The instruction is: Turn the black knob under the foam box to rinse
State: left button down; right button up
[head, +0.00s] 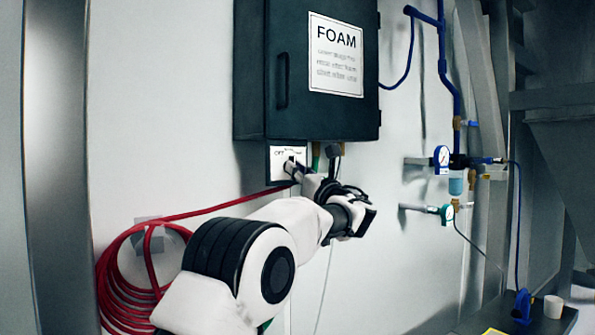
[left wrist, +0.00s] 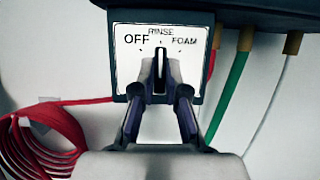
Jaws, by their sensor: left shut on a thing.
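The black knob (left wrist: 161,57) sits on a white dial plate (left wrist: 126,72) marked OFF, RINSE and FOAM, in the left wrist view. The knob's visible top end stands upright, pointing up toward the RINSE mark. My left gripper (left wrist: 161,76) is shut on the knob from the front, one finger on each side, hiding its lower part. In the head view my left gripper (head: 292,166) reaches the dial plate (head: 277,156) under the dark foam box (head: 275,105). My right gripper is not in view.
A red hose (head: 118,285) hangs coiled on the wall at lower left and runs to the box. Green and white hoses (left wrist: 238,85) drop from the box beside the plate. Blue pipes with gauges (head: 442,156) stand at the right. The wall between is mostly clear.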

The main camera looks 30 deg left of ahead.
pick_arm(q)
jog(key=c, duration=1.2)
grip_release()
jog(key=shift+a, duration=0.15)
jog(key=v, duration=1.2)
